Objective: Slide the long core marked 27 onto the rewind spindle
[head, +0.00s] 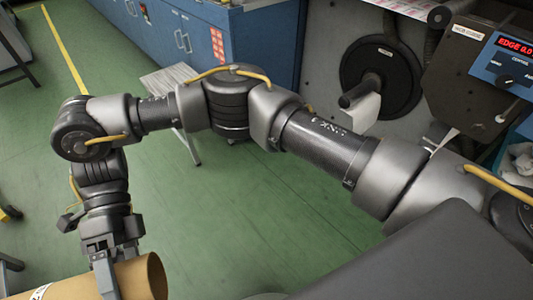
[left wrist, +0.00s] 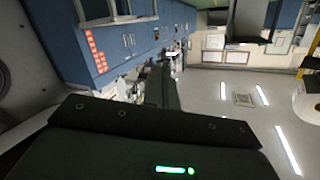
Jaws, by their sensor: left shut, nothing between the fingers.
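A long brown cardboard core (head: 142,275) is at the bottom left of the head view. Its open end faces right and a white label shows on it, cut off and unreadable. My right gripper (head: 105,275) is at the core, one finger lying across its near side. The other finger is hidden, so I cannot tell whether the grip is closed. The rewind spindle (head: 360,93) sticks out from a black disc on the machine, upper right, away from the core. My left gripper (left wrist: 163,88) shows only in the left wrist view, shut and empty, with the room tilted behind it.
A control box (head: 508,62) with a red display is right of the spindle. Blue cabinets (head: 200,35) line the back. A light slatted stand (head: 170,85) is behind my right arm, which crosses the head view. Green floor is free in the middle.

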